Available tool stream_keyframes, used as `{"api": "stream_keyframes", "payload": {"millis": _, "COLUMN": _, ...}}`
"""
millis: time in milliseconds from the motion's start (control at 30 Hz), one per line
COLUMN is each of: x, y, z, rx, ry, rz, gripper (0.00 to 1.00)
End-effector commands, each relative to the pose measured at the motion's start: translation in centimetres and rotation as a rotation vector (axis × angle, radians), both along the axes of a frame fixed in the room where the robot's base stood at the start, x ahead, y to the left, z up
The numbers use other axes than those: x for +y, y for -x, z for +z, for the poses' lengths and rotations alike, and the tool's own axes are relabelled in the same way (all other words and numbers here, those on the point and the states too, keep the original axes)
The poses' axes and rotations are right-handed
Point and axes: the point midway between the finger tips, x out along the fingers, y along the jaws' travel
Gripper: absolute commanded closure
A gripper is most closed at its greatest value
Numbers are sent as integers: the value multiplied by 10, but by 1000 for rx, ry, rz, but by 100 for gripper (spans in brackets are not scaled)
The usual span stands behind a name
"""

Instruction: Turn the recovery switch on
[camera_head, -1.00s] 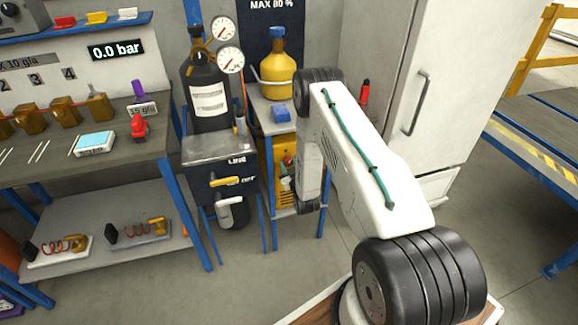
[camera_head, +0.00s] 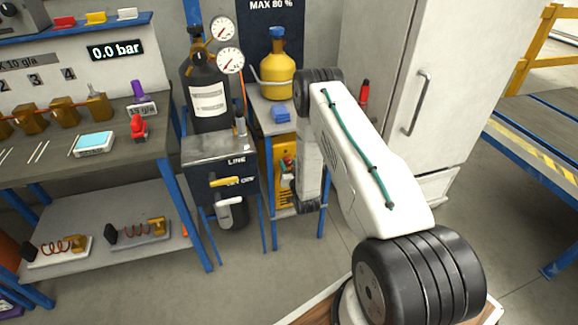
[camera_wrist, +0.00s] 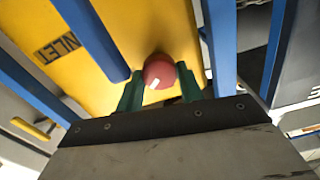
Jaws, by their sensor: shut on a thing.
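The yellow recovery machine (camera_head: 284,178) stands on the stand's lower shelf, partly hidden behind my arm in the head view. In the wrist view its yellow panel (camera_wrist: 130,25) fills the upper middle. A round red knob (camera_wrist: 159,71), which I take for the recovery switch, stands out from this panel. My gripper (camera_wrist: 160,88) is shut on the red knob, with a green finger on each side. The head view shows only a small bit of red and green there, so the switch's position cannot be told.
A blue stand leg (camera_wrist: 92,38) crosses the panel close to the left finger. The yellow cylinder (camera_head: 278,68) and a blue block (camera_head: 281,113) are on the stand's top. The metal-topped box (camera_head: 220,165) with a yellow lever is to the left; the white cabinet (camera_head: 390,60) is to the right.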

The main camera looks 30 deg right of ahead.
Motion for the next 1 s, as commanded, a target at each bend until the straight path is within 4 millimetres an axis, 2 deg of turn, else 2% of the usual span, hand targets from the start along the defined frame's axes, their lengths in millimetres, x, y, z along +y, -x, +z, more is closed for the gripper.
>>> {"api": "stream_keyframes", "payload": {"millis": 233, "x": -1, "y": 0, "z": 0, "rx": -1, "ry": 1, "rz": -1, "gripper": 86}}
{"api": "stream_keyframes", "payload": {"millis": 267, "x": -1, "y": 0, "z": 0, "rx": -1, "ry": 1, "rz": -1, "gripper": 58}}
{"api": "stream_keyframes", "payload": {"millis": 300, "x": -1, "y": 0, "z": 0, "rx": -1, "ry": 1, "rz": -1, "gripper": 46}}
{"api": "stream_keyframes", "payload": {"millis": 333, "x": -1, "y": 0, "z": 0, "rx": -1, "ry": 1, "rz": -1, "gripper": 41}}
{"api": "stream_keyframes", "payload": {"millis": 667, "x": 1, "y": 3, "z": 0, "rx": 0, "ry": 1, "rz": -1, "gripper": 41}}
{"api": "stream_keyframes", "payload": {"millis": 1000, "x": 15, "y": 54, "z": 0, "rx": 2, "ry": 0, "rz": -1, "gripper": 41}}
